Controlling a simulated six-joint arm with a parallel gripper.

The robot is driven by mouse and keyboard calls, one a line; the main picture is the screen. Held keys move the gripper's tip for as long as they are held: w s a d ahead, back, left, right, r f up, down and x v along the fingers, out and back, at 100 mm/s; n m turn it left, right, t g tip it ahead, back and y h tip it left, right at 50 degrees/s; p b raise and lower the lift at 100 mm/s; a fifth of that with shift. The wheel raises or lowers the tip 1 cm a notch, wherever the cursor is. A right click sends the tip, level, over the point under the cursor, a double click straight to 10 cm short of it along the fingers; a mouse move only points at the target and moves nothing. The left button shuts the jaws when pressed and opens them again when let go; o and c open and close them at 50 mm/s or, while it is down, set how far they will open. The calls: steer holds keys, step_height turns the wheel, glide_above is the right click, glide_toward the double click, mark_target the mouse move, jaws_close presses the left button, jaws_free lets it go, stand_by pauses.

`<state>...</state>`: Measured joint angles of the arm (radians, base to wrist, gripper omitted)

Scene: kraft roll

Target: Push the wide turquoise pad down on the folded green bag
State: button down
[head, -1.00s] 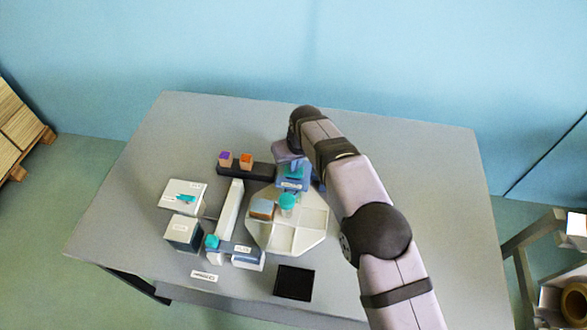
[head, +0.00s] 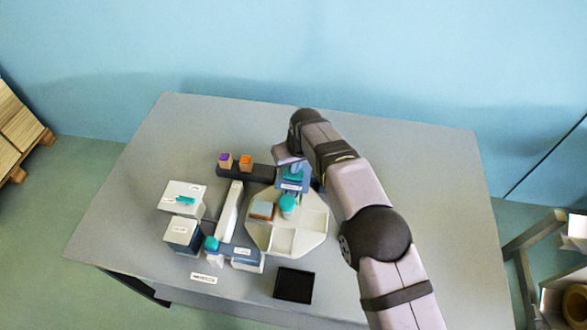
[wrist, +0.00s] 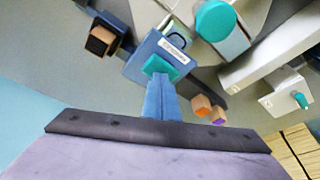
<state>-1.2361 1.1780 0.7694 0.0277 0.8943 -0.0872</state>
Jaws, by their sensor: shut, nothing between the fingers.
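The wide turquoise pad (head: 293,175) sits on a blue labelled device (head: 291,185) at the back of the pale octagonal tray. In the wrist view the pad (wrist: 156,66) lies on the device's blue top, with a white label beside it. My gripper (wrist: 160,84) is shut and empty, its fingertips at the pad's near edge; I cannot tell whether they touch it. In the head view my gripper (head: 296,167) is partly hidden by my wrist. I cannot clearly make out the folded green bag; a small greenish patch shows beyond the device in the wrist view.
A dark bar (head: 232,171) carries purple and orange blocks. White boxes stand left; a black square (head: 294,284) lies in front. The table's right is clear.

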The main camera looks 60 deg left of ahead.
steer(key=shift+r+p, duration=1.8)
steer(key=shift+r, duration=1.3)
